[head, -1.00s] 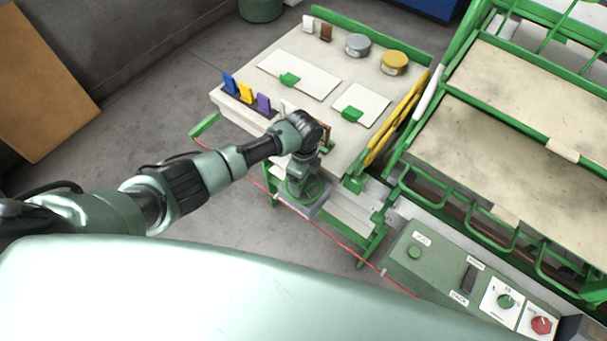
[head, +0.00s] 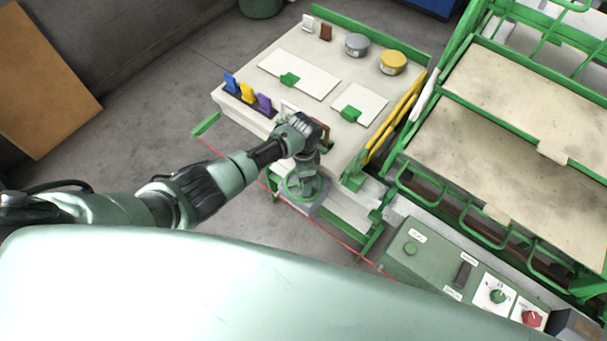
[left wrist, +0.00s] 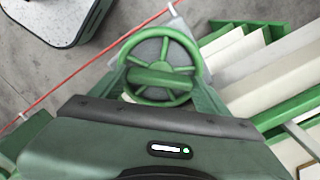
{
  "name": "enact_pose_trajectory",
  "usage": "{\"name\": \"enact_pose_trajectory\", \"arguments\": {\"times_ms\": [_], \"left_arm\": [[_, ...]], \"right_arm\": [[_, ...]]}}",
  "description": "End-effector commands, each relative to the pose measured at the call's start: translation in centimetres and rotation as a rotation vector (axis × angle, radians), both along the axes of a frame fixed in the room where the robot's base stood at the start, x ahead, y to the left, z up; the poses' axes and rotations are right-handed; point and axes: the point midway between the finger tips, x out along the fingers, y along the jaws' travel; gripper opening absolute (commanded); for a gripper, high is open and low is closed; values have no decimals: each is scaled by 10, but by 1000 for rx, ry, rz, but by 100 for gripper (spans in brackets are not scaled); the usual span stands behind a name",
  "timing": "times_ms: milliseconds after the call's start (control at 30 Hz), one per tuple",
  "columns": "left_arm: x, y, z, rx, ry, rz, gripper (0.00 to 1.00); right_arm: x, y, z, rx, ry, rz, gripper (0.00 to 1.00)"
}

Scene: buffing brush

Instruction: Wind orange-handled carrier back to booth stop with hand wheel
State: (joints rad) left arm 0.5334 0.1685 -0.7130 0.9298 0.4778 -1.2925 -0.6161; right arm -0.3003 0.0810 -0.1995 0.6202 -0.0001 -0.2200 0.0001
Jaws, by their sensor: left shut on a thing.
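The hand wheel (head: 294,193) is a green spoked wheel at the front of the bench, below my left wrist in the head view. It shows more clearly in the left wrist view (left wrist: 185,51), with a grey disc behind its spokes. My left gripper (left wrist: 160,76) reaches down to the wheel and is shut on it. My arm hides part of the wheel in the head view. I cannot make out an orange-handled carrier in either view. My right gripper is not in view.
The cream bench (head: 262,115) holds white panels, coloured tabs and two round tins. A green rack (head: 440,165) with cream shelves stands at the right. A control box (head: 412,268) with knobs is at the lower right. A red line (head: 330,236) runs across below the wheel.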

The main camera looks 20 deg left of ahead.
Motion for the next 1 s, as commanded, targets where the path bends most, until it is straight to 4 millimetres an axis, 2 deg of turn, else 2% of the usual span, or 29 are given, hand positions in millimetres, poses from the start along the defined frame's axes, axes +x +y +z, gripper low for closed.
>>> {"name": "enact_pose_trajectory", "arguments": {"times_ms": [500,533,600,1000], "left_arm": [[2,2,1,3,-3,19,36],[2,2,1,3,-3,19,82],[2,2,1,3,-3,19,98],[1,0,6,-1,-3,18,98]], "right_arm": [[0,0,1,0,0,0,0],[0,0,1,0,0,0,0],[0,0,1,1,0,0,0],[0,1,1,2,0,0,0]]}}
